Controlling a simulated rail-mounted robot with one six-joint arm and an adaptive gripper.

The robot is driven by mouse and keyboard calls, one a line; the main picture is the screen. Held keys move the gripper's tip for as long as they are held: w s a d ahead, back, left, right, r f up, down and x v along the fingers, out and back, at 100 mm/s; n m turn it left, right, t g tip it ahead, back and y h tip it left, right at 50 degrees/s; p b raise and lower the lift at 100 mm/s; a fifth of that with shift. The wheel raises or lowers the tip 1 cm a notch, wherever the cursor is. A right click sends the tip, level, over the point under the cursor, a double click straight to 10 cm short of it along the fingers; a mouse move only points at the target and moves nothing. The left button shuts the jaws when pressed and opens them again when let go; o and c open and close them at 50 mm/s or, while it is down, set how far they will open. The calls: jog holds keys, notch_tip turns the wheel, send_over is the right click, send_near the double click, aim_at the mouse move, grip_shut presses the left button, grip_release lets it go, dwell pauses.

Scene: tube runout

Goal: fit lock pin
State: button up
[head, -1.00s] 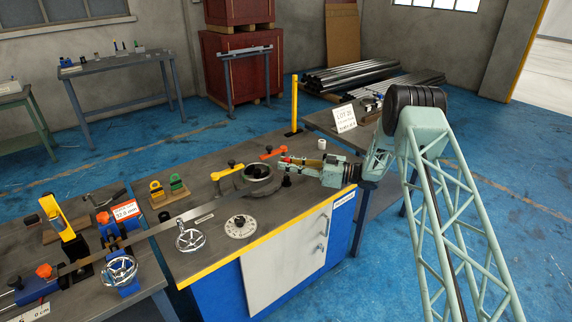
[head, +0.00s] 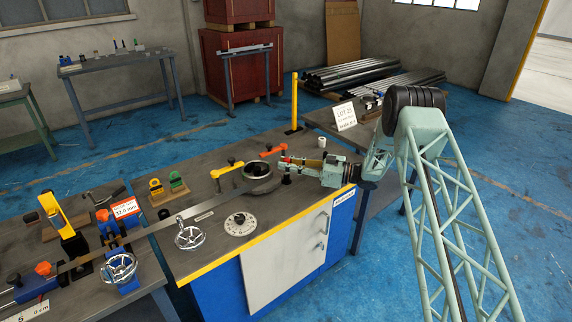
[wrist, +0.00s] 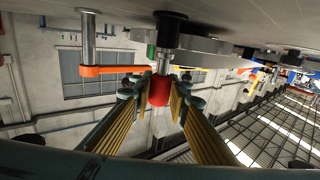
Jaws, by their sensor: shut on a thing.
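My gripper (head: 287,162) is beside and slightly above the round grey housing (head: 259,171) on the blue cabinet's top. In the wrist view my gripper (wrist: 163,92) has both fingers closed on the red head (wrist: 159,91) of the lock pin. A bright metal shank (wrist: 167,62) runs up from the red head towards a dark part of the bench fixture in that view. I cannot tell whether its end is in a hole. In the head view the pin shows only as a small red spot (head: 285,159) at the fingertips.
The orange lever also shows close by in the wrist view (wrist: 110,70). A long flat bar (head: 160,224) runs left from the housing. A white dial (head: 240,224) lies in front.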

jog(key=shift+f, duration=0.25)
jog(key=o, duration=0.9)
jog(key=shift+d, duration=0.1)
jog(key=shift+s+d, duration=0.4)
jog(key=shift+d, duration=1.55)
jog(key=shift+s+d, duration=0.4)
jog(key=shift+d, duration=1.5)
jog(key=shift+s+d, duration=0.4)
jog(key=shift+d, duration=1.55)
